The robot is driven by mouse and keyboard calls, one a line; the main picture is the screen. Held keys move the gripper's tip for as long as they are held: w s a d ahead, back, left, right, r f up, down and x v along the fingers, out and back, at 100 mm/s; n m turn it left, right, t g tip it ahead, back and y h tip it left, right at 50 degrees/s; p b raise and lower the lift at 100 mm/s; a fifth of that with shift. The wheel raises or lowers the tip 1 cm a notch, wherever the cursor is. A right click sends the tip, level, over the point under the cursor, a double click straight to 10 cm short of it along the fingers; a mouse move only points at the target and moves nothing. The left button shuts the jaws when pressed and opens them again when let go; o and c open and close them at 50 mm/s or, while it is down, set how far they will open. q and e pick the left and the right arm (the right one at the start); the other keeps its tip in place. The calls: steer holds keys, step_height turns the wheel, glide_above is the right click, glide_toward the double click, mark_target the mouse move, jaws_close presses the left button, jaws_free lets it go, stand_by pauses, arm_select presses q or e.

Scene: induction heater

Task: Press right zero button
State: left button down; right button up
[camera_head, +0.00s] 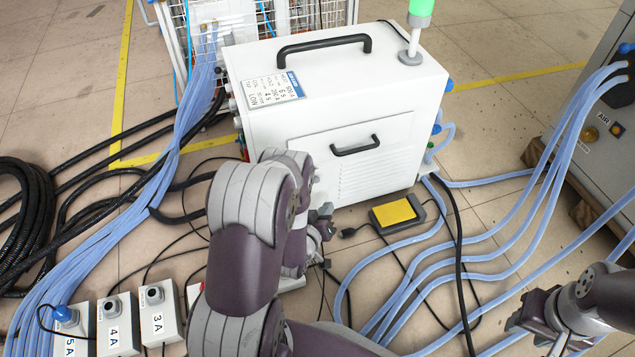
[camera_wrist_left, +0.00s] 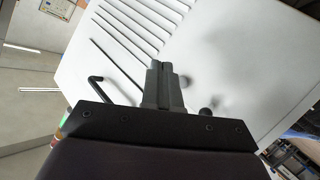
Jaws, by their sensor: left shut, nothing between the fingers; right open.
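The white heater cabinet (camera_head: 330,110) stands in the middle of the head view, with a black handle on its top and another on its front panel. In the left wrist view its white slotted face (camera_wrist_left: 235,60) fills much of the picture. My left gripper (camera_head: 325,211) is in front of the cabinet's lower front, partly hidden by my arm. In the left wrist view its fingers (camera_wrist_left: 158,68) are shut and empty over that face; contact cannot be told. My right gripper (camera_head: 519,318) is open at lower right, away from the cabinet. I cannot identify a right zero button.
Numbered control boxes (camera_head: 118,323) with round knobs stand at lower left. A yellow-topped pedal (camera_head: 397,212) lies by the cabinet's front. Blue hoses (camera_head: 500,265) and black cables (camera_head: 28,225) cross the floor. A grey cabinet (camera_head: 603,125) stands at right.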

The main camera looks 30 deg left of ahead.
mark_target(316, 180)
arm_select(q)
steer(key=shift+w+a+b, duration=0.35)
steer(key=shift+w+a, duration=0.6)
steer(key=shift+a, duration=0.2)
steer(key=shift+w+a+b, duration=0.35)
steer(key=shift+w+a, duration=0.6)
steer(key=shift+a, duration=0.2)
steer(key=shift+w+a, duration=0.15)
steer(key=shift+w+a, duration=0.15)
stand_by(0.3)
steer(key=shift+w+a, duration=0.25)
steer(key=shift+a, duration=0.1)
stand_by(0.8)
steer(key=shift+s+d, duration=0.55)
steer(key=shift+d, duration=0.1)
steer(key=shift+d+p, duration=0.1)
steer(key=shift+p, duration=0.25)
